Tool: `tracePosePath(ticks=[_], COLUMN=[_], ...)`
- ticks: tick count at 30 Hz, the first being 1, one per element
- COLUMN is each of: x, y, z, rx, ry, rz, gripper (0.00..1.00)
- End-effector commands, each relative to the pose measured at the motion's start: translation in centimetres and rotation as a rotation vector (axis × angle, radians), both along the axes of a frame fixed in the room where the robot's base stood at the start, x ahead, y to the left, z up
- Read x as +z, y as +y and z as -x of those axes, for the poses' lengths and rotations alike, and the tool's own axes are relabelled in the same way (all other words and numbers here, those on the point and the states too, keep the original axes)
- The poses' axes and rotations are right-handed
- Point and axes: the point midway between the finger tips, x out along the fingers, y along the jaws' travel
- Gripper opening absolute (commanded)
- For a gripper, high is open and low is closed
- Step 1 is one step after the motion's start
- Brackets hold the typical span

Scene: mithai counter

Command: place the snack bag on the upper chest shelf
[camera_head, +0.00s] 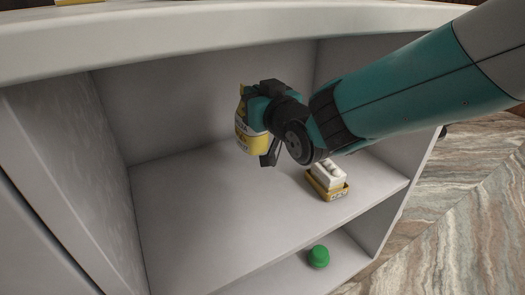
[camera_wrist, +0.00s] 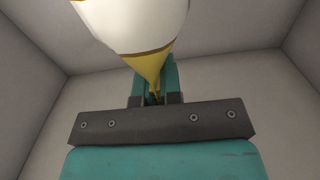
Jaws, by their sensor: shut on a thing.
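My gripper (camera_head: 268,125) reaches from the right into the upper compartment of a white chest and is shut on a yellow and white snack bag (camera_head: 247,139). The bag hangs at the gripper's left side, above the upper shelf (camera_head: 200,205); a clear gap to the shelf seems to show. In the wrist view the bag (camera_wrist: 143,30) fills the top middle, with its yellow tapered end between the fingers of my gripper (camera_wrist: 155,95). Part of the bag is hidden behind the gripper in the head view.
A yellow box with white items (camera_head: 328,182) stands on the upper shelf near its right front. A green round object (camera_head: 318,256) lies on the lower shelf. The left and middle of the upper shelf are bare. The white countertop (camera_head: 200,35) overhangs the compartment.

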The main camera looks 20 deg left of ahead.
Motion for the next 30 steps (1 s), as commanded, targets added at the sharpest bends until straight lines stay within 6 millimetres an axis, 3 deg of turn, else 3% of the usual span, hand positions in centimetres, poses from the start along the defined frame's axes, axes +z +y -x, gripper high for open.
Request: tracePosePath(ticks=[1, 8, 14, 25, 29, 30], x=[-1.5, -3.9, -7.4, -7.7, -7.7, -7.7], y=[0.0, 0.1, 0.2, 0.2, 0.2, 0.2], z=[0.0, 0.0, 0.1, 0.1, 0.1, 0.1], rx=[-0.001, 0.001, 0.002, 0.003, 0.003, 0.003], ry=[0.001, 0.000, 0.000, -0.001, 0.001, 0.001], rz=[0.001, 0.000, 0.000, -0.001, 0.001, 0.001], gripper=[0.00, 0.00, 0.00, 0.00, 0.31, 0.32])
